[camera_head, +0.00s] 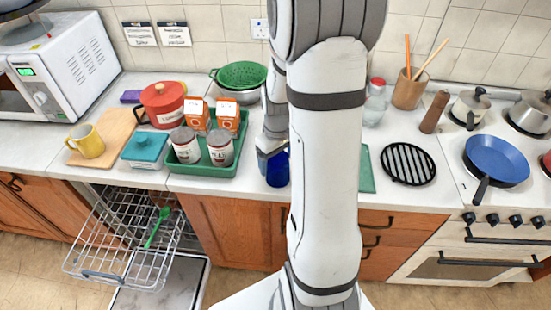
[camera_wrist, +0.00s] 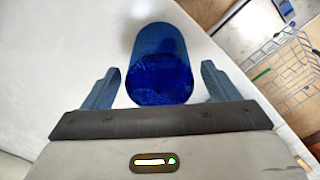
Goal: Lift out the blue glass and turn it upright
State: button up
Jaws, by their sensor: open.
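The blue glass (camera_head: 278,170) stands on the white counter near its front edge, just left of my arm in the head view. In the wrist view the blue glass (camera_wrist: 160,72) lies between the fingers of my gripper (camera_wrist: 160,70), with a gap on each side. My gripper is open and holds nothing. In the head view my gripper (camera_head: 267,155) is at the glass, partly hidden by my arm. I cannot tell which end of the glass is up. The open dishwasher's wire rack (camera_head: 90,262) holds a green spoon (camera_head: 157,226).
A green tray (camera_head: 204,170) with tins and orange boxes stands left of the glass. A teal dish (camera_head: 146,150), a yellow mug (camera_head: 87,141) and a red pot (camera_head: 162,103) are farther left. A black trivet (camera_head: 407,163) lies to the right.

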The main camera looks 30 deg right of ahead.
jog(key=shift+r, duration=0.1)
notch_tip(320, 180, up, 7)
jog(key=shift+r+b, duration=0.2)
jog(key=shift+b, duration=0.35)
jog(key=shift+s+a+r, duration=0.1)
jog(key=shift+a+r, duration=0.15)
jog(key=shift+r, duration=0.15)
jog(key=s+a+r+m+t, duration=0.2)
jog(key=s+a+r, duration=0.6)
jog(key=s+a, duration=0.4)
jog(key=shift+s+r+t, duration=0.15)
jog(key=shift+s+t, duration=0.45)
jog(key=shift+t, duration=0.1)
jog(key=shift+a, duration=0.1)
